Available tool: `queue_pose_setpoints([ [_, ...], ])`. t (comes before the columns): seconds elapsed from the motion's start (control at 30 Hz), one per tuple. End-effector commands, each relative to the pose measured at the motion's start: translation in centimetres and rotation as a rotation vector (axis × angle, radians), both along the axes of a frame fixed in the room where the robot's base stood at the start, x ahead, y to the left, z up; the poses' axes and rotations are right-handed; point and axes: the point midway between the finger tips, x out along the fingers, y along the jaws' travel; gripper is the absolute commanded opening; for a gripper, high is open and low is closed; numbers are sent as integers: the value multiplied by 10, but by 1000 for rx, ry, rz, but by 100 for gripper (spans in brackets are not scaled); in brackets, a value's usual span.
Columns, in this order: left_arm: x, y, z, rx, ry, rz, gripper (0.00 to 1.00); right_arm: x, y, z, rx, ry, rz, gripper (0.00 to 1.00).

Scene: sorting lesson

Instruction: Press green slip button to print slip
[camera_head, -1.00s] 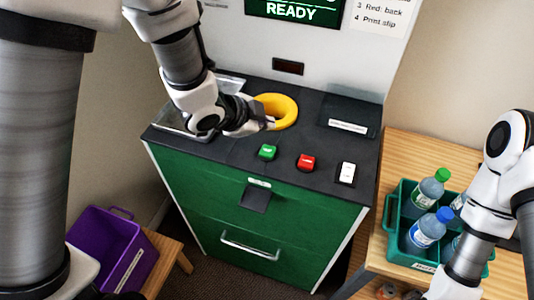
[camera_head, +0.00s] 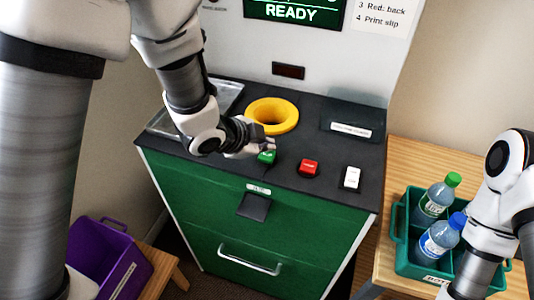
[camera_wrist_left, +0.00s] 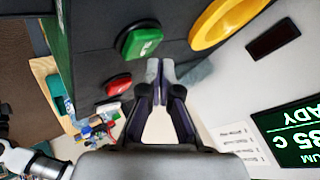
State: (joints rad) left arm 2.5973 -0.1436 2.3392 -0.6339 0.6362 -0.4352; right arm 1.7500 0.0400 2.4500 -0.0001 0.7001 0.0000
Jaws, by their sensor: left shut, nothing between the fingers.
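The green slip button (camera_head: 267,157) sits on the dark top of the green machine (camera_head: 215,190), left of the red button (camera_head: 308,168) and the white button (camera_head: 351,178). My left gripper (camera_head: 270,146) is shut and empty, its fingertips just above and behind the green button, partly covering it. In the left wrist view the green button (camera_wrist_left: 142,39) lies beyond the shut fingertips (camera_wrist_left: 160,68), and a gap seems to show between them. Whether they touch cannot be told from the head view. My right arm is at the right edge; its gripper is out of frame.
A yellow ring (camera_head: 271,115) surrounds an opening behind the buttons. The screen (camera_head: 295,10) reads READY. A purple bin (camera_head: 110,258) is at lower left.

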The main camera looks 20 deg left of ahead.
Motion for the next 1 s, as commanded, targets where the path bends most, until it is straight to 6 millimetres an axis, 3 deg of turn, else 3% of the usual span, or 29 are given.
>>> queue_pose_setpoints([
  [0.77, 0, 0, 0, 0, 0, 0, 0, 0, 0, 0, 0, 0, 0, 95],
  [1.0, 0, 0, -8, 0, 0, 0, 0, 0, 0, -7, 0, 0, 0, 95],
])
